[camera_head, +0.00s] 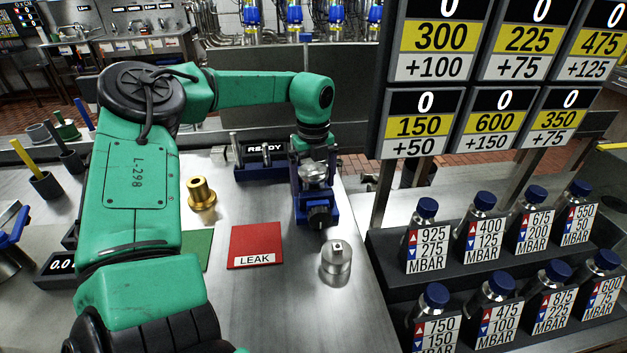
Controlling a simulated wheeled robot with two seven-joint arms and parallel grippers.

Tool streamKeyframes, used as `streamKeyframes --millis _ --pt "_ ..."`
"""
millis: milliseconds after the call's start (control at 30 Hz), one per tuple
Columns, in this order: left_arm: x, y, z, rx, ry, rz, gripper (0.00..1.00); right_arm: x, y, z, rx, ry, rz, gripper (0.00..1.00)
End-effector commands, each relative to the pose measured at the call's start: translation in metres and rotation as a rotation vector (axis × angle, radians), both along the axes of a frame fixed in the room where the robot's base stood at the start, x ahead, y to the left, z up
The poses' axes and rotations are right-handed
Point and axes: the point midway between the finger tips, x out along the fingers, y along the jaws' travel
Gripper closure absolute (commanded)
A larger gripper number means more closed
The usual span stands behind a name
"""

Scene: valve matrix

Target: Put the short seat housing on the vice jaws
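My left arm reaches in from the left, and my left gripper (312,172) points down over the blue vice (317,208) at the back middle of the bench. A short silver metal part (313,180), which looks like the seat housing, sits between the fingers at the height of the vice jaws. The fingers are close to its sides, but I cannot tell if they grip it. Its underside and contact with the jaws are hidden. Another silver cylindrical part (336,262) with a narrow top stands on the bench in front of the vice. My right gripper is not in view.
A brass fitting (201,195) stands left of the vice. A red LEAK mat (256,246) and a partly hidden green mat (198,248) lie on the bench. A dark READY block (262,170) is beside the vice. A rack of labelled bottles (385,246) and sign boards stand at right.

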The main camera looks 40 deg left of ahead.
Motion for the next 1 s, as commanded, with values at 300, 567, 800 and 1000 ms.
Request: streamKeyframes --millis 300,567,800,1000 --pt "0.001 0.001 0.029 0.003 -0.006 0.0 0.0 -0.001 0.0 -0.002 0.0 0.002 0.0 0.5" --pt "0.0 0.001 0.1 0.004 -0.003 0.001 0.0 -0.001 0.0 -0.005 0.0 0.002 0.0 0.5" --pt "0.0 0.0 0.124 0.0 0.001 0.0 0.0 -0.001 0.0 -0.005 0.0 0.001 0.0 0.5" --pt "0.0 0.0 0.124 0.0 0.0 0.0 0.0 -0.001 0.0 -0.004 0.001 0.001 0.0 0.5"
